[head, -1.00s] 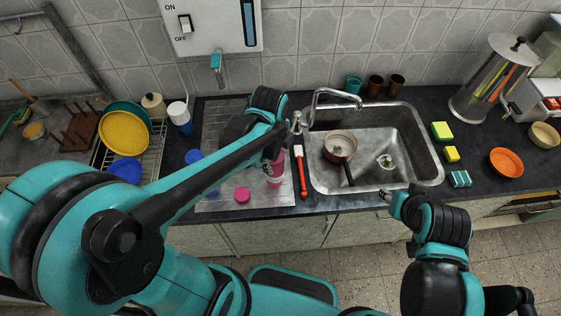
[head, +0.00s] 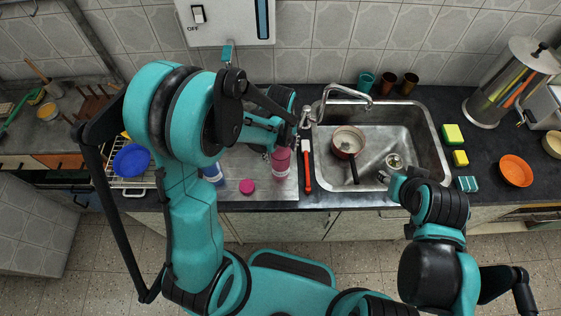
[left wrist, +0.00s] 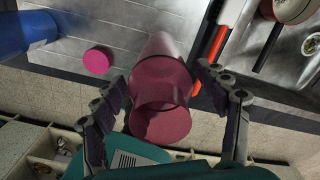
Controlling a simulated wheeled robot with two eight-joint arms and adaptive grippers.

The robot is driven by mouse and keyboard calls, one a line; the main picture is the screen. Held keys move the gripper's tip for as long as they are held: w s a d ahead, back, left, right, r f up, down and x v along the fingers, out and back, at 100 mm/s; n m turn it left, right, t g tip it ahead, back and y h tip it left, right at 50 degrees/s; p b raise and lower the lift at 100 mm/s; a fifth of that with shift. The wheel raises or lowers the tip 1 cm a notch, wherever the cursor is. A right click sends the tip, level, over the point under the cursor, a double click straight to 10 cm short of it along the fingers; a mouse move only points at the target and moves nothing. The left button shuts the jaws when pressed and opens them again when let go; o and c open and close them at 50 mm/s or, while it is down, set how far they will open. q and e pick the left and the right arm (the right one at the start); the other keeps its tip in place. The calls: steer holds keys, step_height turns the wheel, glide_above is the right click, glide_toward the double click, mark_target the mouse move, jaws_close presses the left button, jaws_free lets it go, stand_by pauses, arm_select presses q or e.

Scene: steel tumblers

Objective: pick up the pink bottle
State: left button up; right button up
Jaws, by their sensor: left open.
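The pink bottle (head: 280,160) stands on the steel drainboard left of the sink, its upper part partly hidden by my left arm in the head view. In the left wrist view the bottle (left wrist: 160,85) lies between the two fingers of my left gripper (left wrist: 162,76). The fingers are spread on either side of it, with a gap showing at the right finger; contact at the left one is unclear. In the head view the left gripper (head: 268,152) is mostly hidden by its own wrist. My right gripper (head: 387,178) is small and dark by the sink's front right corner; its jaws are unclear.
A pink lid (head: 248,186) and a blue object (head: 212,174) are left of the bottle. A red-handled brush (head: 307,165) lies close on its right. The sink (head: 432,150) holds a pan (head: 347,142). Sponges (head: 452,135) and an orange bowl (head: 515,170) are farther right.

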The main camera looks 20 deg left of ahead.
arm_select(q)
steer(key=c, duration=1.5)
